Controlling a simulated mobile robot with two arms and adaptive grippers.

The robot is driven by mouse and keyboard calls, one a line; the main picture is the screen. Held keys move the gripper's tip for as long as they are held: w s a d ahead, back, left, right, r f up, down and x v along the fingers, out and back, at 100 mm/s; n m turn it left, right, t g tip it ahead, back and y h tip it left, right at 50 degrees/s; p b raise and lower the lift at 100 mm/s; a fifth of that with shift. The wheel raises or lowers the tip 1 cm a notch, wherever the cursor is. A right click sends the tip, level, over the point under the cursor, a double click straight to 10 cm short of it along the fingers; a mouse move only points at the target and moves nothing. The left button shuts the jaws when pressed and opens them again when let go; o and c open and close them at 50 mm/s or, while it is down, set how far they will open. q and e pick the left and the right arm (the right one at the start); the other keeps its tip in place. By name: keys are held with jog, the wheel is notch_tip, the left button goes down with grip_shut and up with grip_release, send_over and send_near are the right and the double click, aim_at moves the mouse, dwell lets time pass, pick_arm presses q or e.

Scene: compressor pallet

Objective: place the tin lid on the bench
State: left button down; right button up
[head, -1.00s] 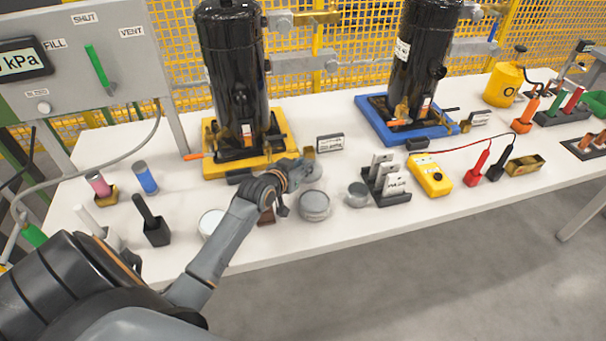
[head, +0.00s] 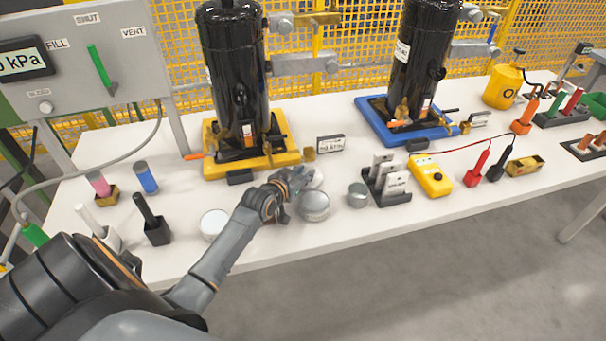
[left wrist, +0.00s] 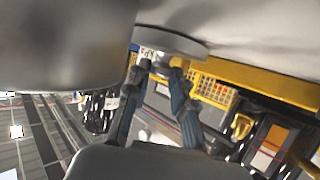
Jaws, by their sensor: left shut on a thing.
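My left gripper (head: 302,180) is low over the bench (head: 290,249), in front of the yellow tray. It is shut on the tin lid (head: 316,179), a pale disc partly hidden by the hand in the head view. The left wrist view shows the grey lid (left wrist: 172,42) between the two fingers of the left gripper (left wrist: 160,72), against the white bench surface. I cannot tell whether the lid touches the bench. A round grey tin (head: 315,206) stands just in front of the lid. My right gripper is not in view.
Another round tin (head: 213,224) stands left of my forearm, and a smaller tin (head: 357,194) stands to the right. Behind are a yellow tray (head: 285,160) bearing a black compressor (head: 232,70) and a small label block (head: 330,143). A dark card rack (head: 391,193) stands further right.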

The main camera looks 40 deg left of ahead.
pick_arm(q)
jog(key=c, duration=1.2)
grip_release()
jog(key=shift+s+d+f, duration=0.15)
jog(key=shift+s+f, duration=0.15)
jog(key=shift+f, duration=0.5)
jog(key=shift+o, duration=0.3)
jog(key=shift+f, duration=0.1)
jog(key=shift+d, duration=0.1)
jog(key=shift+r+g+p, duration=0.3)
jog(key=shift+r+p, duration=0.05)
jog(key=shift+r, duration=0.15)
jog(key=v, duration=1.1)
jog(key=shift+w+a+r+p, duration=0.1)
jog(key=shift+a+r+p, duration=0.15)
jog(key=shift+p, duration=0.1)
jog(key=shift+s+r, duration=0.2)
jog(key=shift+s, duration=0.15)
